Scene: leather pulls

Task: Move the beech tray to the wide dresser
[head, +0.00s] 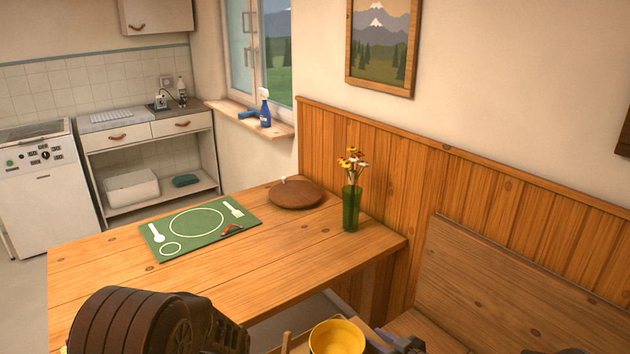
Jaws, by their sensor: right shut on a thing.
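Part of a light wooden tray (286,345), seemingly the beech tray, shows at the bottom edge, with a yellow bowl (337,338) at it. Most of the tray is cut off by the frame. My right gripper (398,343) is at the bottom edge, just right of the bowl, shut on the tray; its fingertips are mostly hidden. A dark ribbed link of my arm (150,322) fills the lower left, and my left gripper is out of view. A white two-drawer unit (150,130) with leather pulls stands at the back left; I cannot tell whether it is the wide dresser.
A wooden table (300,255) lies ahead, with a green placemat (200,250), a round brown board (297,194) and a green vase of flowers (351,208). A wooden bench (500,290) is at right. A white stove (42,190) stands far left. A spray bottle (265,110) is on the windowsill.

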